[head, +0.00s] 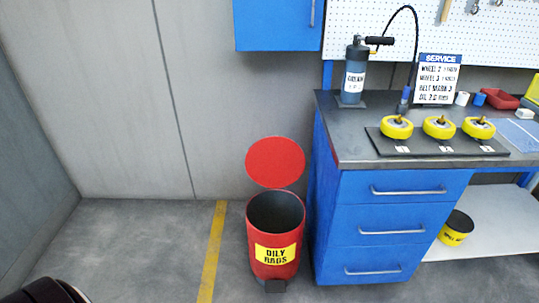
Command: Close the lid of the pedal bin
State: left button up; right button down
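The red pedal bin (284,262) stands on the floor just left of the blue drawer cabinet, with a yellow "OILY RAGS" label on its front. Its round red lid (275,162) is open, tilted up behind the dark, empty-looking opening. A dark pedal (275,286) shows at the bin's front base. Neither of my grippers shows in the head view. A dark rounded shape at the bottom left corner is too cut off to identify.
The blue drawer cabinet (365,229) and grey worktop (350,145) stand close on the bin's right. A wall is behind the bin. A yellow floor line (212,255) runs to its left, and the floor there is clear.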

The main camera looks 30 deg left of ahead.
aim_at(272, 162)
jog(key=i+j+z, duration=0.2)
jog(key=j, duration=0.45)
jog(key=k+j+z, duration=0.2)
jog(key=j, duration=0.4)
jog(key=i+j+z, duration=0.1)
jog(key=j+z, duration=0.15)
jog(key=j, duration=0.45)
jog(key=k+j+z, duration=0.2)
jog(key=j, duration=0.45)
jog(key=j+z, duration=0.2)
jog(key=j, duration=0.45)
